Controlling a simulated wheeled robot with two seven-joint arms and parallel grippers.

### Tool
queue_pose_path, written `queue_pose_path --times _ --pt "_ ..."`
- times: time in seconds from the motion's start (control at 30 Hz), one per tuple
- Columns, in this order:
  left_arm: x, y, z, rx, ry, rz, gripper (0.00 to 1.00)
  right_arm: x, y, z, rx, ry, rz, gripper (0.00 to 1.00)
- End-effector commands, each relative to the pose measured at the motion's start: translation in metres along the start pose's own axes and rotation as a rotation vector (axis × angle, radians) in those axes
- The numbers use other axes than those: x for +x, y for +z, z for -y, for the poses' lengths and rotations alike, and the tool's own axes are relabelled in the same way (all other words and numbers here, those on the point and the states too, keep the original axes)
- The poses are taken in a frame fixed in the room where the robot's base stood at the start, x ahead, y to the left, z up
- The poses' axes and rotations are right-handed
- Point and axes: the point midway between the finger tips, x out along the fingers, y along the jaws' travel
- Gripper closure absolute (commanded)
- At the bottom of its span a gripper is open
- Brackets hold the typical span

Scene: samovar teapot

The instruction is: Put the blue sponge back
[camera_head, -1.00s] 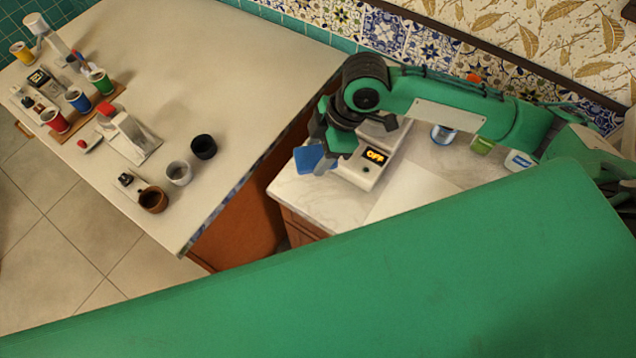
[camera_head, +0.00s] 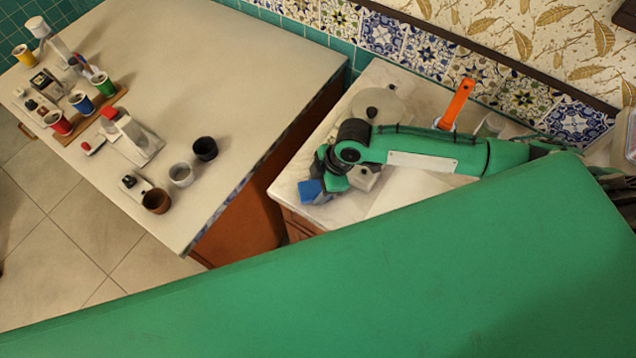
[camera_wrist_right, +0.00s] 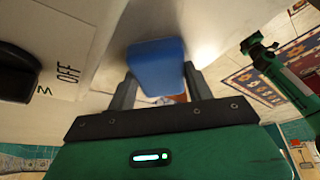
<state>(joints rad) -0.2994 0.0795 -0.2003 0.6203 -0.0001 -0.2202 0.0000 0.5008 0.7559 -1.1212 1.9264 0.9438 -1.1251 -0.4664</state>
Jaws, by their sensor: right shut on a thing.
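The blue sponge (camera_head: 311,191) is held in my right gripper (camera_head: 322,186), over the front left part of the white counter (camera_head: 287,184). In the right wrist view the sponge (camera_wrist_right: 157,66) sits between the two grey fingers (camera_wrist_right: 160,88), which are shut on it. A pale surface lies behind it there; I cannot tell whether the sponge touches it. My left gripper does not show in the head view.
A pale device with a black knob (camera_wrist_right: 18,75) and an "OFF" label is close at left in the wrist view. A round grey object (camera_head: 378,104) and an orange handle (camera_head: 458,103) stand behind my arm. Cups, including a brown one (camera_head: 156,201), stand on the left counter (camera_head: 240,75).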

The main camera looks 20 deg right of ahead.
Motion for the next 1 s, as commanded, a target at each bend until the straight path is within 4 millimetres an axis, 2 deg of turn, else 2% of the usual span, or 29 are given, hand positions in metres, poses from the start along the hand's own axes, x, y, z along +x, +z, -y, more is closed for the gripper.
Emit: queue_pose_path --times 0.23,0.27,0.33,0.37,0.73,0.87,1.0 --pt "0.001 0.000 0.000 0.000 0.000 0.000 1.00 0.003 0.001 0.000 0.000 -0.001 0.000 0.66" --pt "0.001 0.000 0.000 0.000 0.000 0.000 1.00 0.002 0.001 0.000 0.000 0.000 0.000 0.42" --pt "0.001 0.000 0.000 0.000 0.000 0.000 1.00 0.002 0.001 0.000 0.000 0.000 0.000 0.28" --pt "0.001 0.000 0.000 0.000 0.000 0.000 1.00 0.002 0.001 0.000 0.000 0.000 0.000 0.26" --pt "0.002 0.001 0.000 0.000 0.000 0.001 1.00 -0.004 0.000 -0.001 -0.001 0.001 -0.001 0.26" --pt "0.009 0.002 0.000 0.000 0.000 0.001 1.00 -0.023 0.001 -0.001 -0.002 0.003 0.000 0.26" --pt "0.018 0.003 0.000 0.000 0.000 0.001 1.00 -0.053 0.001 -0.001 -0.002 0.004 -0.001 0.26"
